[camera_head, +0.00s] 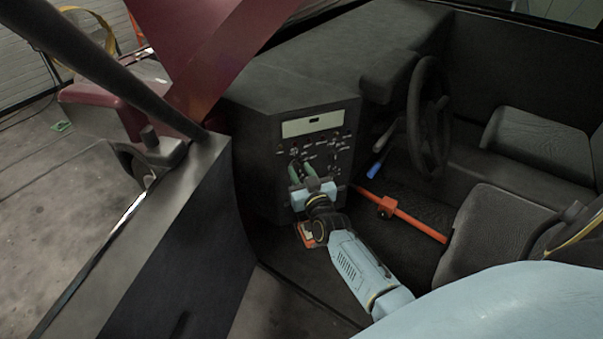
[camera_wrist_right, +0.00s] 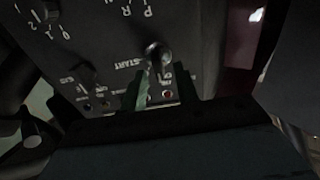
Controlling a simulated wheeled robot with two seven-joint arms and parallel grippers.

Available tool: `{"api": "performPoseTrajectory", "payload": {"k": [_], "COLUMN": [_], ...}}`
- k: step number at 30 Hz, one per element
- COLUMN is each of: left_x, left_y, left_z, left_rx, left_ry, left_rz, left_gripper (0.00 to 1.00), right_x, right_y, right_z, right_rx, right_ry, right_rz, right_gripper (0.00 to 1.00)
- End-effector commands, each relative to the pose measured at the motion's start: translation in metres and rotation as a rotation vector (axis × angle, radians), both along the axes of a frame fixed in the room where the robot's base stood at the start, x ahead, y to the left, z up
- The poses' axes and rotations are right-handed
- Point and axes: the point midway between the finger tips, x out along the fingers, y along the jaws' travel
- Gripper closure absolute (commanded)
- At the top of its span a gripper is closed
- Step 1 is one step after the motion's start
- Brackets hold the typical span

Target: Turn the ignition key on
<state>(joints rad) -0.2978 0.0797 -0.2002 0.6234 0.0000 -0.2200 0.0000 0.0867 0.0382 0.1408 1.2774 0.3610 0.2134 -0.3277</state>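The ignition key (camera_wrist_right: 157,56) shows in the right wrist view as a small rounded metal piece on the dark control panel, beside the printed word START. The panel (camera_head: 336,140) is on the front of the dashboard in the head view; the key is too small to make out clearly there. My right gripper (camera_head: 303,168) is at the panel's lower left with its green fingers pointing at it. In the right wrist view the gripper (camera_wrist_right: 160,78) has its fingers apart, with the key between or just beyond the tips. I cannot tell whether they touch it. My left gripper is not in view.
A steering wheel (camera_head: 428,118) stands right of the panel. An orange-red bar (camera_head: 415,222) with a blue-tipped lever (camera_head: 376,170) above it lies right of my right gripper. The open vehicle door (camera_head: 165,235) is at the left, and seats (camera_head: 490,240) are at the right.

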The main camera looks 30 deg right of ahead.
Motion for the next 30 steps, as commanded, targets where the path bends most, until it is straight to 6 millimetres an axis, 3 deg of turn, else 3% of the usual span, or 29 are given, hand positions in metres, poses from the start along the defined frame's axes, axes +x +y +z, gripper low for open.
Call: {"api": "performPoseTrajectory", "payload": {"k": [2, 9, 20, 30], "left_x": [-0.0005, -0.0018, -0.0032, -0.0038], "left_y": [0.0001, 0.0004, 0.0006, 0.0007], "left_z": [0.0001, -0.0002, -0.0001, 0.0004], "left_rx": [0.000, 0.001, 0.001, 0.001], "left_ry": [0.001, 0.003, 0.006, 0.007], "left_rz": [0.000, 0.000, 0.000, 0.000], "left_gripper": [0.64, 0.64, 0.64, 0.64], "right_x": [-0.0001, -0.0003, -0.0006, -0.0011], "right_y": [-0.0001, 0.0000, -0.0003, -0.0026], "right_z": [0.0001, 0.0000, -0.0001, -0.0005], "right_rx": [0.000, 0.000, 0.022, 0.210], "right_ry": [0.000, 0.000, -0.005, -0.047], "right_rz": [0.000, 0.000, 0.000, 0.000], "right_gripper": [0.69, 1.00, 1.00, 1.00]}}
